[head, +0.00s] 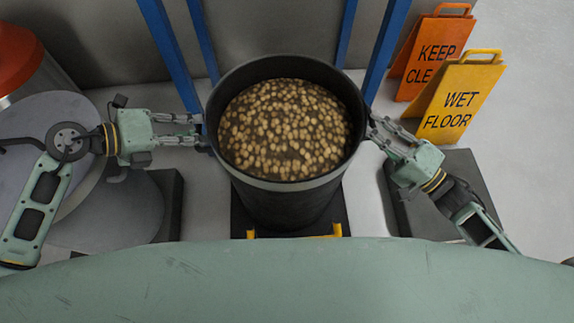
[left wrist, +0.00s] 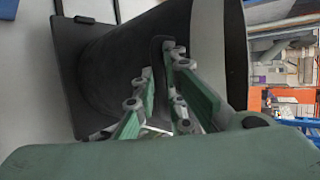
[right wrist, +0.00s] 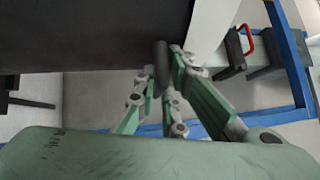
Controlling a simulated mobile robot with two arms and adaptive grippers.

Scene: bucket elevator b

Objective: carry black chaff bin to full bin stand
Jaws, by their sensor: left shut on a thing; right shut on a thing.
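The black chaff bin (head: 283,205) stands upright in the middle of the head view, filled near its rim with brown and tan chaff (head: 285,128). My left gripper (head: 198,130) is at the bin's left side, shut on its handle; in the left wrist view the fingers (left wrist: 158,75) close around a dark handle (left wrist: 158,55) on the bin wall. My right gripper (head: 373,128) is at the right side, shut on the other handle; in the right wrist view the fingers (right wrist: 162,75) hold a dark bar (right wrist: 161,60). I cannot tell which stand the full bin stand is.
Below the bin is a dark base (head: 242,222) with yellow pieces (head: 335,230) at its front. Blue posts (head: 172,55) rise behind. Orange (head: 432,48) and yellow (head: 460,98) floor signs stand at right. A dark plate (head: 455,185) lies at right, and a grey round-topped object (head: 50,115) at left.

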